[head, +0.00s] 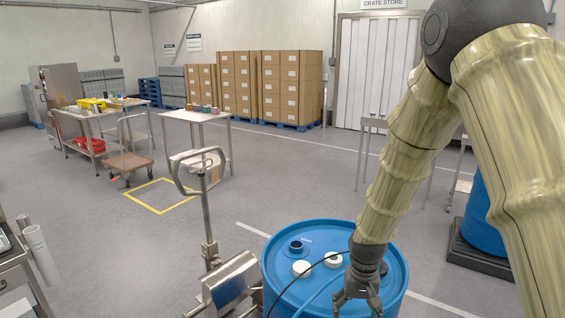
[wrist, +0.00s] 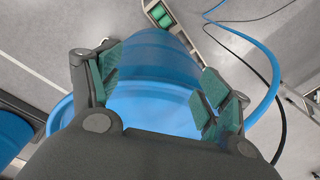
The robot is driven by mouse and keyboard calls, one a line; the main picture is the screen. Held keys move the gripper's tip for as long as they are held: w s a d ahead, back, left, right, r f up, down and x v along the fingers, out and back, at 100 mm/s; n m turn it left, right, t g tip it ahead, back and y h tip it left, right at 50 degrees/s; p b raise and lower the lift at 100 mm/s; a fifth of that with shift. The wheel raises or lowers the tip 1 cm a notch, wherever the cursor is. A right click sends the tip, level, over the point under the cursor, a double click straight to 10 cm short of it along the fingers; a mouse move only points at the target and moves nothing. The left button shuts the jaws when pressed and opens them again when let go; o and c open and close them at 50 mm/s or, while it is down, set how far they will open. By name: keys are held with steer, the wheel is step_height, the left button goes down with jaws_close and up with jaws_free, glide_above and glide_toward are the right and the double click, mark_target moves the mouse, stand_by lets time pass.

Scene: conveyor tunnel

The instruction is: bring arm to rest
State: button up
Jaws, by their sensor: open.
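My gripper (head: 357,298) is at the end of my bent arm, pointing down over the top of a blue drum (head: 284,285) in the head view. In the wrist view my gripper (wrist: 158,95) has its two green-padded fingers spread wide, with nothing between them. The blue drum (wrist: 150,65) lies beyond the fingers there. I cannot tell how far the fingertips are above the lid. White caps (head: 332,260) and an open bung hole (head: 296,246) show on the lid.
A black cable and a blue hose (head: 318,292) cross the lid beside my gripper. Another blue drum (head: 482,222) stands right, behind my arm.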

steer(key=s+d+f, duration=0.1)
steer(key=s+f, duration=0.8)
steer(key=f, duration=0.4)
steer(key=s+f, duration=0.5)
steer(key=s, duration=0.3)
steer(key=s+d+f, duration=0.1)
steer(key=s+f, duration=0.4)
steer(key=s, duration=0.4)
steer(key=s+d+f+n, duration=0.1)
steer(key=s+f, duration=0.4)
steer(key=s, duration=0.4)
steer(key=shift+s+d+b, duration=0.15)
steer(key=shift+b, duration=0.2)
